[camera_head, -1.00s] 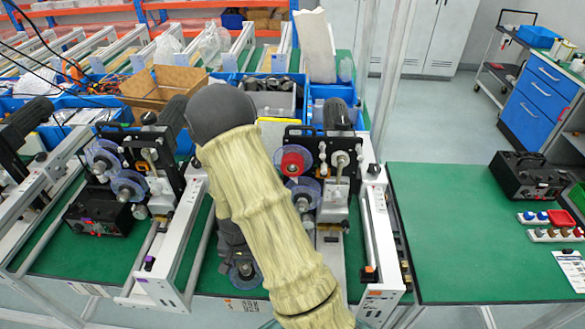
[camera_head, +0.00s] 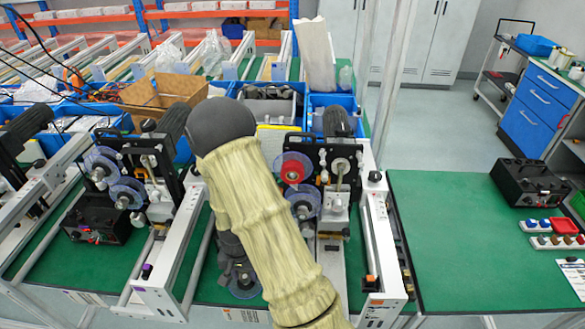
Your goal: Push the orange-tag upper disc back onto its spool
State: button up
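The coder with the orange tag (camera_head: 371,283) on its rail stands in the middle, behind my arm. Its upper disc (camera_head: 291,183) is clear bluish with a red core, at the left of the black plate. Its lower disc (camera_head: 303,209) sits just below. How far the upper disc sits along its spool cannot be told. My sleeved arm rises from the bottom and covers the coder's left part. The fingertips cannot be made out.
A similar coder with a purple tag (camera_head: 147,271) stands on the left, with two clear discs (camera_head: 101,163). Blue bins and a cardboard box (camera_head: 165,93) stand behind. The right green bench (camera_head: 450,240) is mostly clear, with a black box (camera_head: 528,184) at its right.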

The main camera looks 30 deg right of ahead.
jog(key=c, duration=0.6)
jog(key=shift+r+p, duration=2.1)
jog(key=shift+r, duration=0.45)
jog(key=shift+c, duration=0.2)
